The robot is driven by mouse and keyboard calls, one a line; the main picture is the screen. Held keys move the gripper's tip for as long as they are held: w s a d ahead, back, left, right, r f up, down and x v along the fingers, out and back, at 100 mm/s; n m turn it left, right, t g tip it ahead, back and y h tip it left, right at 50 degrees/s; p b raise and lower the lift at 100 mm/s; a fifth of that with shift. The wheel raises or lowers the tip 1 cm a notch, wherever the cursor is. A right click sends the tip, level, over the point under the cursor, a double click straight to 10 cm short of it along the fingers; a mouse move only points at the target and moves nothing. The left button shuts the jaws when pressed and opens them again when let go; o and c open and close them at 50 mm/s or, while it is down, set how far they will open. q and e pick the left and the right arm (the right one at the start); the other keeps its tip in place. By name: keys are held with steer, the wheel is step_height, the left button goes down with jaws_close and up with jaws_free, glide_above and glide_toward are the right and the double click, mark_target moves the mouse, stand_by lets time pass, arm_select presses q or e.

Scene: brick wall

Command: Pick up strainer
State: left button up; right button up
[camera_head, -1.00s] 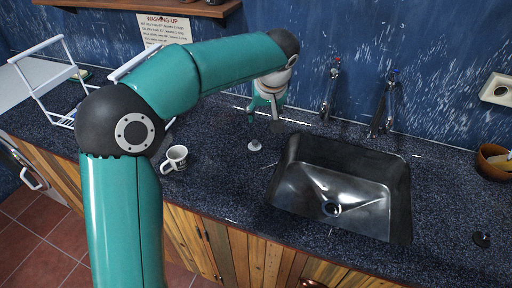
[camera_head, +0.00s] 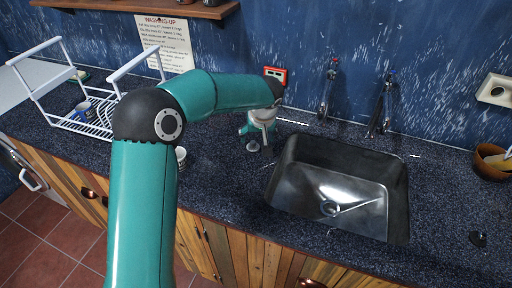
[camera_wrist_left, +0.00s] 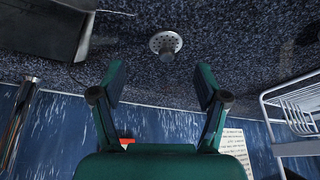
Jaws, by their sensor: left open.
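The strainer, a small pale metal disc with a raised knob, lies on the dark speckled counter left of the sink; it shows in the head view (camera_head: 253,147), just below my left gripper (camera_head: 257,136). In the left wrist view the strainer (camera_wrist_left: 166,43) has a ring of holes and stands clear of the fingers. There my left gripper (camera_wrist_left: 161,80) is open and empty, with its teal fingers spread and the strainer beyond the gap between their tips. My right gripper is in neither view.
The steel sink (camera_head: 338,190) is right of the strainer, with two taps (camera_head: 328,90) behind it. A white dish rack (camera_head: 95,112) stands at left. A mug (camera_head: 181,155) is partly hidden by my arm. A brown bowl (camera_head: 490,162) sits far right.

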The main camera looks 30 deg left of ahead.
mark_target(254, 142)
arm_select(q)
steer(key=x, duration=0.3)
steer(key=p+x, duration=0.1)
steer(key=x, duration=0.1)
steer(key=shift+s+a, duration=0.1)
steer(key=shift+s, duration=0.2)
steer(key=c, duration=1.1)
steer(key=shift+c, duration=0.2)
steer(key=shift+r, duration=0.15)
